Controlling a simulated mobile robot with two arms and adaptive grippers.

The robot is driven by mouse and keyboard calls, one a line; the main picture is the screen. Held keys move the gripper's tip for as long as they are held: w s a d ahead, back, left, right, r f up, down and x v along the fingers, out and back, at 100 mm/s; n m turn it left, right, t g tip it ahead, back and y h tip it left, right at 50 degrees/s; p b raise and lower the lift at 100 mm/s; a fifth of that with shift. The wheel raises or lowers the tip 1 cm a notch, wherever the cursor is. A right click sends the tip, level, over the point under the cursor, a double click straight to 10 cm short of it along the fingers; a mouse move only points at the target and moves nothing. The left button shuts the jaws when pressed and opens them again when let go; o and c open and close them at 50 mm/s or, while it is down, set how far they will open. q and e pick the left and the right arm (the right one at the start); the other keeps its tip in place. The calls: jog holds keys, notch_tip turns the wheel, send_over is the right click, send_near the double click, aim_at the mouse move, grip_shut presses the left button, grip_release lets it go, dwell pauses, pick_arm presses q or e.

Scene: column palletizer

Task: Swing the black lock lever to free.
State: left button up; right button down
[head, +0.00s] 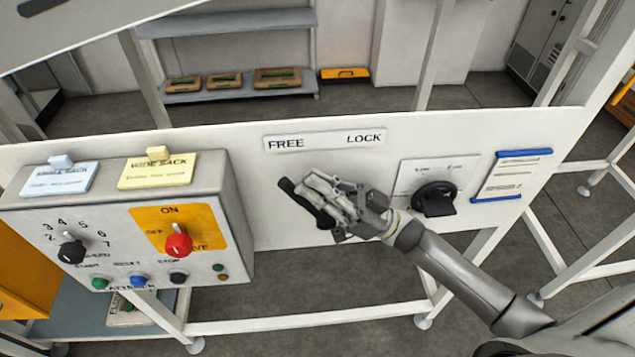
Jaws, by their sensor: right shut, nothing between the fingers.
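The black lock lever (287,186) is on the white panel (270,205), below a label strip (325,141) that reads FREE at left and LOCK at right. Its visible tip leans up and left, under the FREE end. My right gripper (312,186) comes in from the lower right. My left gripper is not in view.
A control box (120,225) with knobs and buttons stands out at the left. A black rotary switch (436,198) sits right of my gripper, near my forearm. A blue-edged sheet holder (511,175) hangs further right. Shelves with sacks (277,78) stand behind the panel.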

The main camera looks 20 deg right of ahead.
jog(key=shift+f, duration=0.1)
jog(key=v, duration=0.7)
jog(key=shift+d, duration=0.2)
jog(key=shift+s+f, duration=0.15)
dwell(0.4)
